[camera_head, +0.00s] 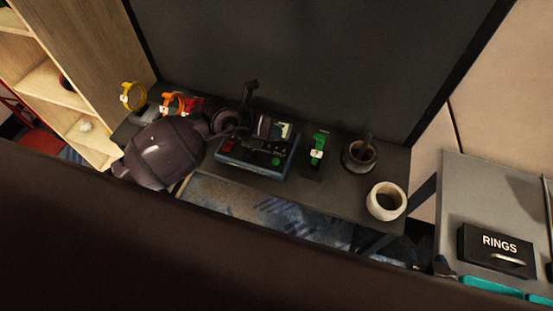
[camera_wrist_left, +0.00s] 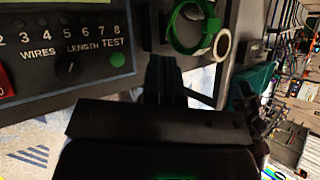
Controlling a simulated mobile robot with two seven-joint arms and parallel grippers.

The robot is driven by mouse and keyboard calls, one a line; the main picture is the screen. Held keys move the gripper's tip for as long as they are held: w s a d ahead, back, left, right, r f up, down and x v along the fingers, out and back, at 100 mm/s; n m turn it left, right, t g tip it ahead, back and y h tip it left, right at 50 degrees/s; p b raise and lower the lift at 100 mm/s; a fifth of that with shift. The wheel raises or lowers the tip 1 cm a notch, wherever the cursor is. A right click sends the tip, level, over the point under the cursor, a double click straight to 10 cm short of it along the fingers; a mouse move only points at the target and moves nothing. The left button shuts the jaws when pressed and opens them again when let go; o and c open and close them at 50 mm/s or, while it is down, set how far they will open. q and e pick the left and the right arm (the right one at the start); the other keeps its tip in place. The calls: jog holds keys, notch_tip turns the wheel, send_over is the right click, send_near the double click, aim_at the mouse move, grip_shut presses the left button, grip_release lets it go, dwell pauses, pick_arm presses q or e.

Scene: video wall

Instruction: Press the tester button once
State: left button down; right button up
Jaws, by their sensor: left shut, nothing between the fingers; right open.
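The tester (camera_head: 257,152) is a dark box with a blue-grey edge on the bench in the head view. Its panel (camera_wrist_left: 60,55) fills the upper left of the left wrist view, with numbers, a knob and the words WIRES, LENGTH and TEST. The round green button (camera_wrist_left: 117,60) sits below TEST; it also shows in the head view (camera_head: 276,161). My left gripper (camera_wrist_left: 164,62) is shut and empty, with its fingertips to the right of the button, apart from it in the picture. Height above the panel is unclear. My right gripper is not in view.
A green ring on a stand (camera_head: 318,148) is close right of the tester. A dark pot (camera_head: 359,157) and a white roll (camera_head: 386,201) stand farther right. Yellow (camera_head: 133,96) and orange (camera_head: 172,103) rings are at left. A RINGS box (camera_head: 497,250) sits at far right.

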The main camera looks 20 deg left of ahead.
jog(key=shift+s+f, duration=0.1)
pick_arm(q)
jog(key=b, duration=0.6)
send_over(274, 160)
notch_tip(274, 160, down, 6)
jog(key=shift+f, duration=0.6)
jog(key=shift+f+b, duration=0.5)
jog(key=shift+f, duration=0.25)
jog(key=shift+w, duration=0.1)
pick_arm(e)
notch_tip(274, 160, down, 8)
jog(key=shift+g, duration=0.3)
jog(key=shift+s, duration=0.2)
